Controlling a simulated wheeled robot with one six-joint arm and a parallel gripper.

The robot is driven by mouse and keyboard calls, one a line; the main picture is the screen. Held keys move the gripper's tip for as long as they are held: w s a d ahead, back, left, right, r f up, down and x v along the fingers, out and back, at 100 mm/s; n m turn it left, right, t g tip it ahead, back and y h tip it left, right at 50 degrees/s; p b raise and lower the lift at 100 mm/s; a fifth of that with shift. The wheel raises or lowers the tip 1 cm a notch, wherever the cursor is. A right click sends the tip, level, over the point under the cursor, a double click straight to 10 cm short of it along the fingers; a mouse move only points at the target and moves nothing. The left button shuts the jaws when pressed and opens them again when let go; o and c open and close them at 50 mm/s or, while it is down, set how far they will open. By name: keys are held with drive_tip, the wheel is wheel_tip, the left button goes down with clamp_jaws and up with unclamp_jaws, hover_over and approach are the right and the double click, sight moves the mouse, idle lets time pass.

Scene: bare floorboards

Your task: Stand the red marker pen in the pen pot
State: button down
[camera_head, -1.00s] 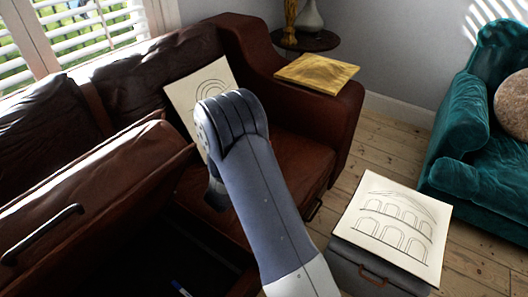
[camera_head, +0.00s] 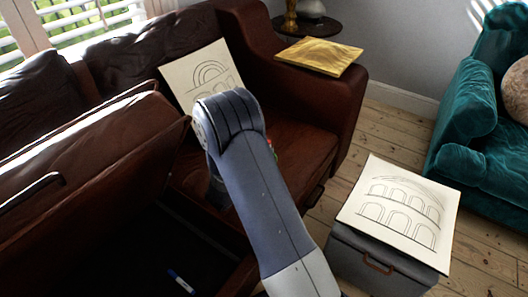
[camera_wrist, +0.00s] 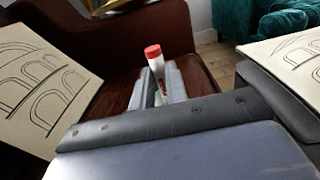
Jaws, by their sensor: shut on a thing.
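The red marker pen (camera_wrist: 154,57) has a red cap and a white body. In the wrist view it stands roughly upright, cap up, between the fingers of my gripper (camera_wrist: 158,84), which is shut on it. The pen's lower part is partly hidden by the fingers. In the head view my arm hides most of the gripper, and only a small red and green patch (camera_head: 270,144) shows at its right edge, over the brown sofa seat. I see no pen pot in either view.
A brown sofa (camera_head: 300,150) has a raised section at left, with a blue-and-white pen (camera_head: 181,281) in the dark space below. An arch drawing (camera_head: 200,75) leans on the sofa; another (camera_head: 400,215) lies on a grey box (camera_head: 375,262). A gold board (camera_head: 320,55) lies on the armrest.

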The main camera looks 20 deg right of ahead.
drive_tip(key=shift+f, duration=0.45)
drive_tip(key=c, duration=1.3)
unclamp_jaws()
drive_tip(key=shift+c, duration=0.2)
drive_tip(key=p+v, duration=0.1)
drive_tip(key=v, duration=0.9)
drive_tip(key=shift+s+a+p, duration=0.25)
drive_tip(key=shift+a+p, duration=0.05)
drive_tip(key=shift+p, duration=0.05)
drive_tip(key=shift+w+d, duration=0.1)
